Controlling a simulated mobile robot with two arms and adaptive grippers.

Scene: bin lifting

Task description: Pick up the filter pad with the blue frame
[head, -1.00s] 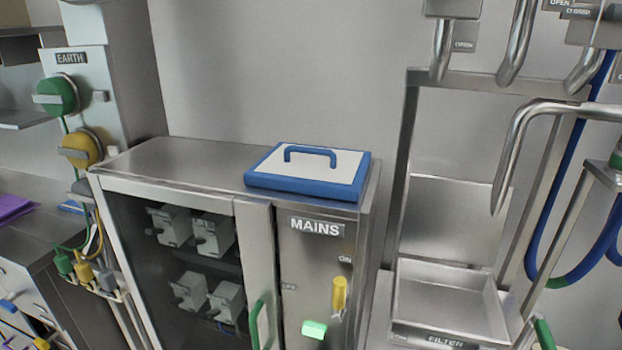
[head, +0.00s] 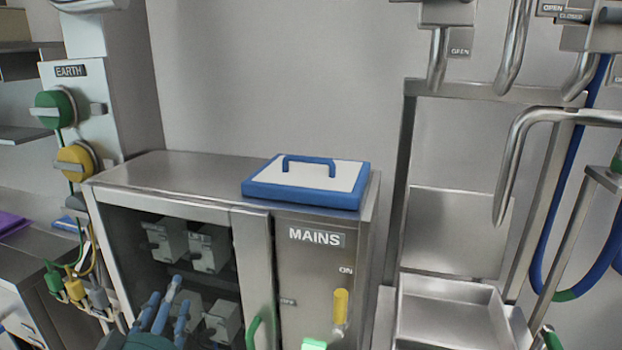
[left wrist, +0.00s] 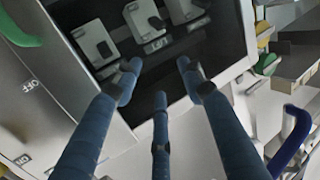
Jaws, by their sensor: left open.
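The filter pad (head: 330,177) is a white slab with a blue frame and a blue handle (head: 309,160). It lies flat on top of the steel MAINS cabinet (head: 180,172), near its right end. My left gripper (head: 170,298) is at the bottom of the head view, in front of the cabinet's dark window, below and left of the pad. Its blue fingers are spread and hold nothing. In the left wrist view the fingers (left wrist: 158,85) point toward the dark window, and the pad is not seen there. My right gripper is not in view.
The cabinet front has a yellow switch (head: 341,308) and a green door handle (head: 254,330). To the right stands a steel filter tray (head: 450,300) with bent pipes (head: 510,150) above. Green and yellow earth knobs (head: 54,108) are at the left. The cabinet top left of the pad is clear.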

